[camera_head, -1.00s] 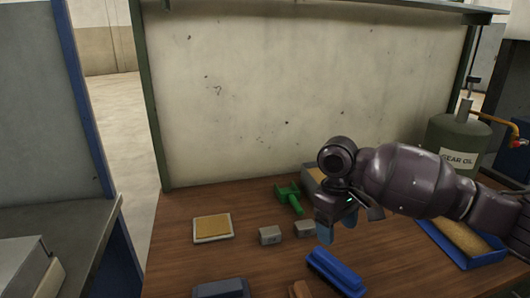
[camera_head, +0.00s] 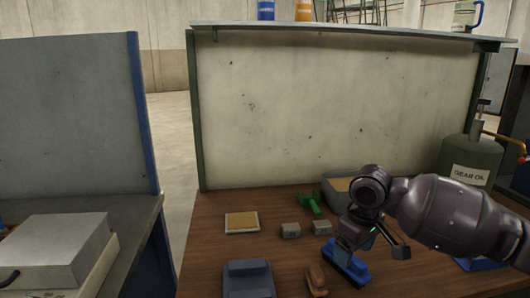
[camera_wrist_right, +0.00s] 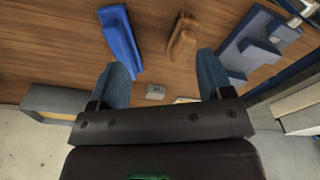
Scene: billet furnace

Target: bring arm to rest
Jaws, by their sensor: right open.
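My right gripper (camera_head: 368,252) comes in from the right in the head view and hangs over the right part of the wooden workbench (camera_head: 205,262). In the right wrist view its two blue fingers (camera_wrist_right: 165,78) stand wide apart with nothing between them. In the wrist view this blue object (camera_wrist_right: 121,40) is just beyond the left finger. My left gripper is not in the head view.
A brown object (camera_head: 316,279), a blue-grey block (camera_head: 247,278), two grey blocks (camera_head: 290,230), a tan-topped tray (camera_head: 242,222) and a green tool (camera_head: 309,203) lie on the bench. A green gear oil can (camera_head: 470,160) stands at right. A back panel (camera_head: 330,105) rises behind.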

